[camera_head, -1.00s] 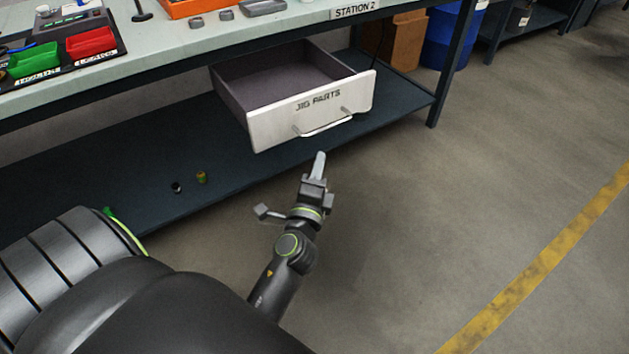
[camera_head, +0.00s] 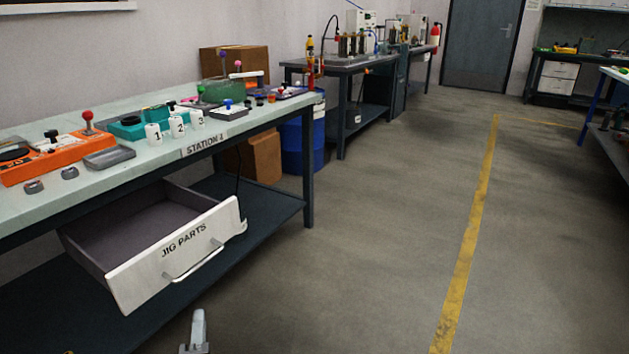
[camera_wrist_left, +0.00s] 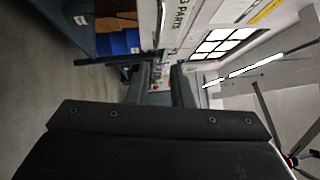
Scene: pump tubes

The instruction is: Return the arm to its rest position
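My left gripper (camera_head: 196,333) shows only its light grey fingertip at the bottom edge of the head view, just in front of the drawer and apart from it. In the left wrist view its two dark fingers (camera_wrist_left: 160,88) stand a little apart, with nothing between them. The rest of that arm is below the head view. My right gripper is in neither view. The drawer (camera_head: 111,269), with a white front marked JIG PARTS, stands pulled out under the bench; its visible inside looks empty.
The bench (camera_head: 254,119) carries an orange unit (camera_head: 42,160), numbered white cups (camera_head: 178,126) and a grey tray (camera_head: 110,158). A blue barrel (camera_head: 303,150) and cardboard box (camera_head: 262,158) stand behind its leg. The floor on the right, with a yellow line (camera_head: 467,240), is clear.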

